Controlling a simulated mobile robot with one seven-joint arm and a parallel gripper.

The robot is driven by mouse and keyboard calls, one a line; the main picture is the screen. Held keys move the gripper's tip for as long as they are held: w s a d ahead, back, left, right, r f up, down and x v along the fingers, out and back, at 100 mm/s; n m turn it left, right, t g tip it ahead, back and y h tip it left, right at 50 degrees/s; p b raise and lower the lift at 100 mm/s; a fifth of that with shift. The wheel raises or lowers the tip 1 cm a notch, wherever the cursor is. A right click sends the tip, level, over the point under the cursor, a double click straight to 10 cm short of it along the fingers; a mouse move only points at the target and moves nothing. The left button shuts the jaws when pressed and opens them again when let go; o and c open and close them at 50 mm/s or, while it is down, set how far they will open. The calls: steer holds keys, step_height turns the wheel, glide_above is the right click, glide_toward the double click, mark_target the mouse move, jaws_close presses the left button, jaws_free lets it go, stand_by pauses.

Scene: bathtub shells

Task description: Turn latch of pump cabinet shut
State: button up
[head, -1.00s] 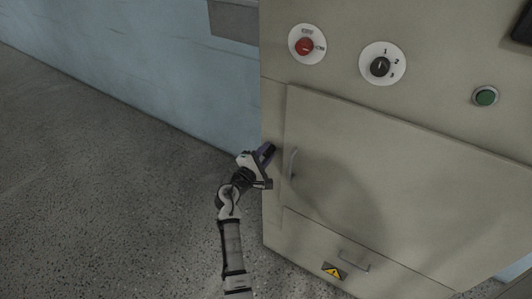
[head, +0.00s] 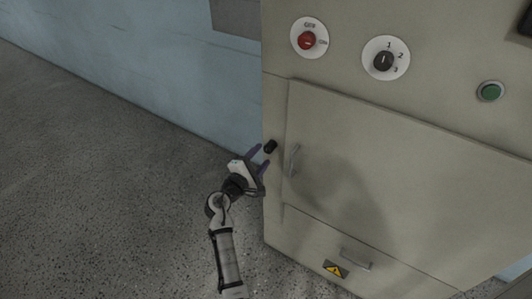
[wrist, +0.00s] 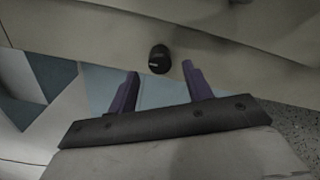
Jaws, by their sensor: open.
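The pump cabinet (head: 400,160) is a large beige box with a door (head: 350,150), which looks flush with its front. The latch (head: 270,146) is a small black knob on the frame, left of the door's edge and handle (head: 294,160). In the wrist view the latch (wrist: 159,59) lies just beyond the fingertips, roughly centred between them. My gripper (head: 262,157) is open and empty, with purple fingers pointing at the latch. In the wrist view my gripper (wrist: 160,72) shows a gap between its fingers and the latch. The latch's exact turn is hard to read.
Above the door are a red switch (head: 307,40), a black numbered dial (head: 383,61) and a green button (head: 490,91). A lower panel has a handle (head: 355,258) and a yellow warning sign (head: 335,269). Open grey floor (head: 110,170) lies left, before a blue wall (head: 120,60).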

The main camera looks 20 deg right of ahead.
steer(key=b+v, duration=0.1)
steer(key=v, duration=0.8)
steer(key=shift+b, duration=0.35)
steer(key=shift+s+a, duration=0.1)
